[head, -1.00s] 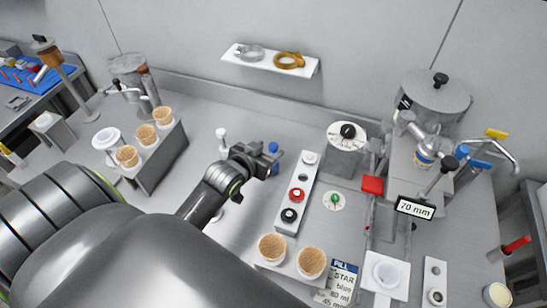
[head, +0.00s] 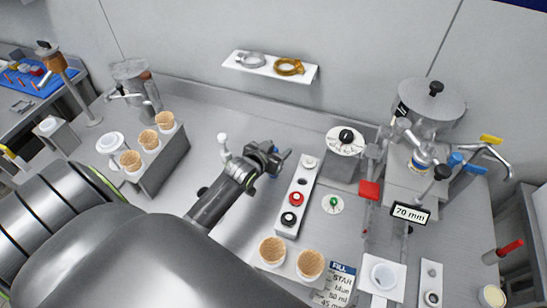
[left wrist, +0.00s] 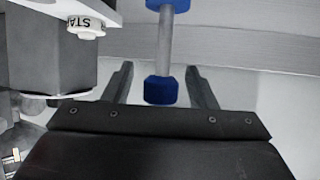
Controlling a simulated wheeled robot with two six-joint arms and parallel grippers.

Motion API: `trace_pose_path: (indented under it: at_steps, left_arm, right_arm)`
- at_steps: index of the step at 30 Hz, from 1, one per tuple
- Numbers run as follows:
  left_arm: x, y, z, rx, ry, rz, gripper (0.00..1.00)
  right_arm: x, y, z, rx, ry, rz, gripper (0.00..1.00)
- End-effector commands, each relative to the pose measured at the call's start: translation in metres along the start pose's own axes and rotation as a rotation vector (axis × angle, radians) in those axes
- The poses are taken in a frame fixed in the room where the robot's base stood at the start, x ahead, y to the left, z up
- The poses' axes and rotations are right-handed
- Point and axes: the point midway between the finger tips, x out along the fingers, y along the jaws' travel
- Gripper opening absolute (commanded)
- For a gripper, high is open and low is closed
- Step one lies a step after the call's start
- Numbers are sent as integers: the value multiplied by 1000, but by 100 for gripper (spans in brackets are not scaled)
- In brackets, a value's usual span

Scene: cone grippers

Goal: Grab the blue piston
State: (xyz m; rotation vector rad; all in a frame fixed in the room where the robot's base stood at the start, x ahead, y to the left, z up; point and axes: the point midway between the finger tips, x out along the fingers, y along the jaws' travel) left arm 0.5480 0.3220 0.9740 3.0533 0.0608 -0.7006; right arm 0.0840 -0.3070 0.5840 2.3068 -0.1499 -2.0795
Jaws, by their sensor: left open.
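The blue piston shows in the left wrist view as a grey rod with a blue knob (left wrist: 160,91) at each end. The lower knob lies between the two parted fingers of my left gripper (left wrist: 160,82), with a gap on each side. In the head view, my left gripper (head: 281,160) is at the piston, left of the white button strip. It hides most of the piston there; only a little blue (head: 273,177) shows beside the fingers. My left gripper is open and holds nothing. My right gripper is not in view.
The white strip (head: 285,219) with black and red knobs stands right of the gripper. A white-topped piston (head: 222,138) stands to its left. A cone holder (head: 150,158) is further left, and two cones (head: 272,250) stand in front. The bench behind the gripper is clear.

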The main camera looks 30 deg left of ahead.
Motion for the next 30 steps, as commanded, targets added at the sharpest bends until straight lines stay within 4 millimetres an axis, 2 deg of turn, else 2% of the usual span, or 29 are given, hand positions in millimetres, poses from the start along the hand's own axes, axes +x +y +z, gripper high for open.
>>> trace_pose_path:
  at_steps: [4,5,16,26,30]
  left_arm:
    - [0,0,0,0,0,0,52]
    - [0,0,0,0,0,0,49]
    - [0,0,0,0,0,0,1]
    - [-1,0,-2,0,2,0,0]
    - [-4,0,-10,1,5,1,0]
  right_arm:
    - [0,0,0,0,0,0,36]
    - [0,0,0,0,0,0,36]
    - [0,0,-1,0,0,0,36]
    - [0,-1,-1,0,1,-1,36]
    - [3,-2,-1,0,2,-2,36]
